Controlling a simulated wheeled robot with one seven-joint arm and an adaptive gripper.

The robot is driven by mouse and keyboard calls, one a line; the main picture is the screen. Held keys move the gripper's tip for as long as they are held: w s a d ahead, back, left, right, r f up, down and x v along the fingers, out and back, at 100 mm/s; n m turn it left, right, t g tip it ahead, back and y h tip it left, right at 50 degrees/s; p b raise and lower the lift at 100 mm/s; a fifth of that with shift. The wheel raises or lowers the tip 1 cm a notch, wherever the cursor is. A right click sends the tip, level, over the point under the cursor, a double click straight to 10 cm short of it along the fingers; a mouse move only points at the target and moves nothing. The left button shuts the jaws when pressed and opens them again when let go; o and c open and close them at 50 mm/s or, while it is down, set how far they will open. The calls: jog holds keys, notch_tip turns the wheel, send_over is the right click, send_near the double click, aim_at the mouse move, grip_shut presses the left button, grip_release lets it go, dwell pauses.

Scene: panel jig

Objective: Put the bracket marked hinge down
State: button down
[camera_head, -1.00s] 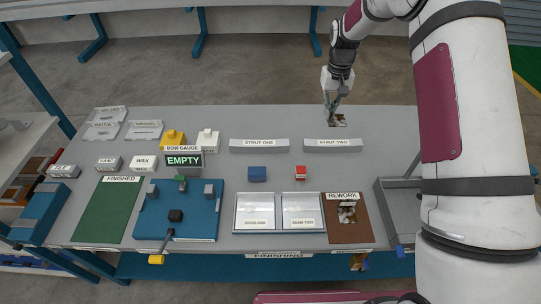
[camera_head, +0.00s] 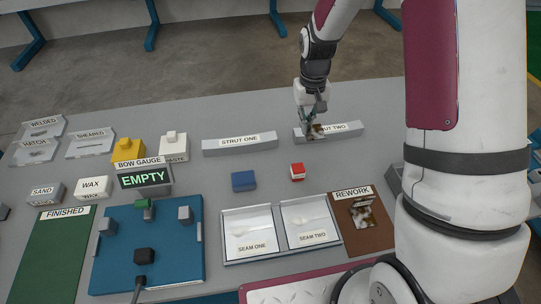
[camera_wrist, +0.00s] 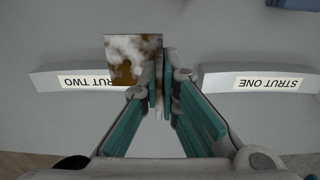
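My gripper (camera_head: 311,120) is shut on a bracket (camera_head: 315,132) with a mottled brown and white face. In the wrist view, one flange of the bracket (camera_wrist: 128,62) sticks out left of the fingers (camera_wrist: 161,88), and a thin edge lies between them. No hinge mark can be read on it. In the head view it overlaps the strut two bar (camera_head: 342,129); I cannot tell whether it touches the bar or table. Another mottled piece (camera_head: 364,214) lies on the brown rework mat (camera_head: 376,238).
The grey table (camera_head: 225,178) also holds the strut one bar (camera_head: 240,145), a blue block (camera_head: 243,181), a red block (camera_head: 297,172), two seam trays (camera_head: 282,236), a blue fixture (camera_head: 165,259), a gauge reading EMPTY (camera_head: 145,179) and a green finished mat (camera_head: 52,252).

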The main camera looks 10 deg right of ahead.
aim_at(308, 140)
jog(key=s+d+f, duration=0.1)
jog(key=s+d, duration=0.1)
jog(key=s, duration=0.3)
jog(key=s+d+f+b, duration=0.1)
jog(key=s+d+f, duration=0.1)
jog(key=s, duration=0.3)
jog(key=s+d+f, duration=0.1)
jog(key=s+d, duration=0.2)
jog(key=s, duration=0.3)
jog(key=shift+s+d+f, duration=0.1)
jog(key=shift+d+f, duration=0.1)
jog(key=shift+d, duration=0.05)
jog(key=w+a, duration=0.2)
jog(key=w, duration=0.2)
jog(key=w+a+f, duration=0.1)
jog(key=w+a, duration=0.2)
jog(key=w, duration=0.2)
jog(key=w+a, duration=0.2)
jog(key=w, duration=0.2)
jog(key=shift+w+a+f, duration=0.2)
jog(key=shift+w+f, duration=0.05)
jog(key=shift+f, duration=1.75)
jog(key=shift+f, duration=0.1)
jog(key=c, duration=2.3)
grip_release()
jog(key=shift+f, duration=0.1)
jog(key=o, duration=0.5)
